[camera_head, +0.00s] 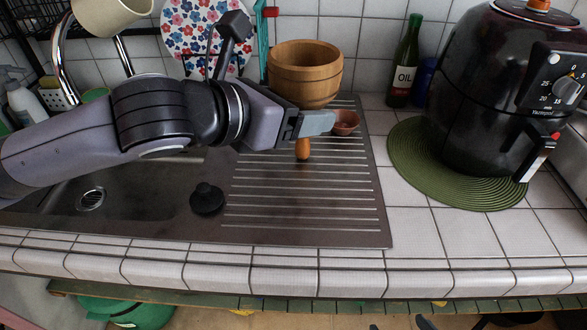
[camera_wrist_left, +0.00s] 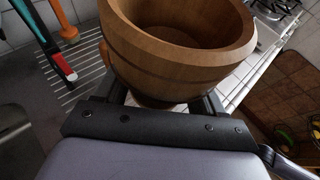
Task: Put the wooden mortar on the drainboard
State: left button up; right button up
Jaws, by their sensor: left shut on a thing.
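The wooden mortar (camera_head: 305,72) is a round brown bowl, upright with its opening facing up. It fills the top middle of the left wrist view (camera_wrist_left: 170,65). My left gripper (camera_head: 316,122) is shut on its narrow lower part, with a finger on each side in the wrist view. The ribbed metal drainboard (camera_head: 340,210) lies under and in front of the gripper. The mortar's foot is largely hidden, so I cannot tell whether it touches the drainboard. My right gripper is not in view.
A black plug (camera_head: 207,198) lies left of the ribs. An oil bottle (camera_head: 404,65) and a black air fryer (camera_head: 490,90) on a green mat (camera_head: 410,165) stand right. The front ribs are clear.

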aim_at(296, 210)
pick_arm(q)
notch_tip(296, 210, down, 18)
jog(key=shift+f+b, duration=0.2)
jog(key=shift+b, duration=0.65)
jog(key=shift+f, duration=0.15)
jog(key=o, duration=1.3)
jog(key=shift+f, duration=0.1)
jog(key=shift+r, duration=0.25)
jog(key=v, duration=1.2)
